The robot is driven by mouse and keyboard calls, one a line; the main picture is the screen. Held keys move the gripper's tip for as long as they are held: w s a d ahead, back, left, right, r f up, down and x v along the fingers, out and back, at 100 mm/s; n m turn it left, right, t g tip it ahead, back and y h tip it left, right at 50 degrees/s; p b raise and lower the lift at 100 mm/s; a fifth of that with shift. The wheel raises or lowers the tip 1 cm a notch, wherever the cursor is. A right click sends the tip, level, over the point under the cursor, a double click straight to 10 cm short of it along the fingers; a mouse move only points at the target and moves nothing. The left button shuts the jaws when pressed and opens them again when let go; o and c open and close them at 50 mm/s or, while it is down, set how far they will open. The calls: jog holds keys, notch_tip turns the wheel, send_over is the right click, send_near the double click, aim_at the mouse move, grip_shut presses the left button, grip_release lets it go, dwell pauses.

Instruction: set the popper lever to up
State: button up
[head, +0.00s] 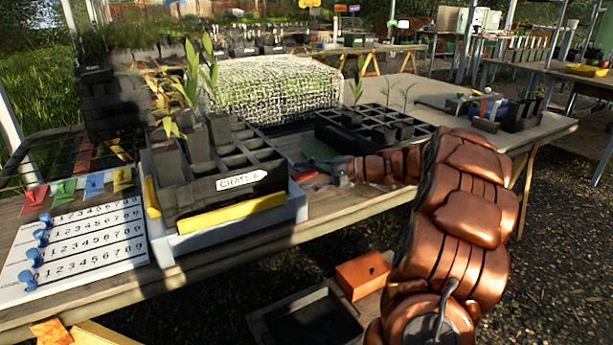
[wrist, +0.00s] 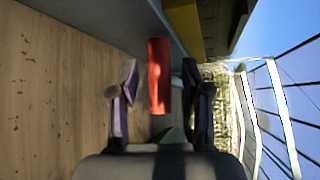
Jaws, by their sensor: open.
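My gripper (head: 318,173) is open at the front edge of the bench, just right of the CRATE A box. In the wrist view its two fingers (wrist: 158,82) stand apart on either side of a red bar (wrist: 159,75). The bar looks like the popper lever, but I cannot tell for sure. A gap shows between each finger and the bar in that view. The bar's red end (head: 304,175) shows in the head view between the crate and my gripper. A dark green piece (wrist: 172,136) lies beyond it. The lever's setting cannot be told.
The dark crate (head: 240,180) sits in a grey tray (head: 240,228) close on the left. A black cell tray (head: 375,128) stands behind my arm. A number board (head: 75,250) with blue pegs lies at the left. An orange box (head: 362,275) is below the bench.

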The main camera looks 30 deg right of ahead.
jog(key=shift+c, duration=0.4)
grip_shut()
jog(key=shift+a+r+p, duration=0.1)
jog(key=shift+p, duration=0.2)
